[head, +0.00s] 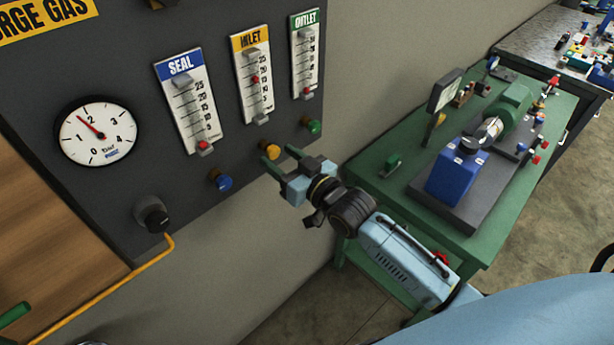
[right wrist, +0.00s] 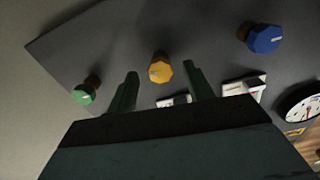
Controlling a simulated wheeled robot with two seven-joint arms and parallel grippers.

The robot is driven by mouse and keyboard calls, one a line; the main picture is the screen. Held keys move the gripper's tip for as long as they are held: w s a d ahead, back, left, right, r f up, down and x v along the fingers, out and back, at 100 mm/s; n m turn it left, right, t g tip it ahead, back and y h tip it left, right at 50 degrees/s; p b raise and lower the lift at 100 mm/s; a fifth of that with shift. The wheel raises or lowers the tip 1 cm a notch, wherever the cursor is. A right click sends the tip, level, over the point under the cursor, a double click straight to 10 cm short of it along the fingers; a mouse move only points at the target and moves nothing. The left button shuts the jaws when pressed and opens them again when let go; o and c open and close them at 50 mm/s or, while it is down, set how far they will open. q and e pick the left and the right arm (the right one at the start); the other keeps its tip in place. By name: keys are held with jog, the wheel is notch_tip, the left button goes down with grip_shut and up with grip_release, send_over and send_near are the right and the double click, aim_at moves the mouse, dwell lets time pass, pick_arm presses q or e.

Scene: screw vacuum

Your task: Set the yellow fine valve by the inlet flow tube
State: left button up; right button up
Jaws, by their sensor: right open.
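The yellow fine valve (head: 272,152) is a small knob on the dark panel below the inlet flow tube (head: 254,85). The inlet tube's red float sits around the middle of its scale. My right gripper (head: 279,159) is open at the yellow valve, its green fingers pointing toward the panel. In the right wrist view the yellow valve (right wrist: 160,68) shows between the two fingertips (right wrist: 161,74); contact cannot be told. At the head view's left edge a green piece (head: 14,314) looks like part of my left gripper; its jaws do not show clearly.
The blue valve (head: 220,181) and green valve (head: 314,127) flank the yellow one. The seal tube (head: 188,103), outlet tube (head: 305,55) and round gauge (head: 97,132) are on the panel (head: 130,75). A green bench (head: 400,213) with a pump stands at right.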

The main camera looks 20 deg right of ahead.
jog(key=v, duration=1)
jog(key=shift+s+b, duration=0.15)
jog(key=shift+b, duration=0.3)
jog(key=s+d+f+g+h+b, duration=0.2)
jog(key=s+f, duration=0.1)
jog(key=f, duration=1)
jog(key=s+d+f+m+g+h+b, duration=0.1)
jog(key=s+d+f+g+b, duration=0.15)
jog(key=f, duration=1.05)
jog(key=s+d+f+g+h+b, duration=0.1)
jog(key=s+f+g+h, duration=0.15)
jog(key=f, duration=1.05)
jog(key=s+f+g+b, duration=0.2)
jog(key=s+f+g, duration=0.2)
jog(key=s+f, duration=0.7)
jog(key=s+f+g+b, duration=0.3)
jog(key=s+f, duration=0.8)
jog(key=s, duration=0.8)
jog(key=shift+s+a+f+n+g+h, duration=0.2)
jog(key=shift+f+n+g+h, duration=0.15)
jog(key=shift+g, duration=0.65)
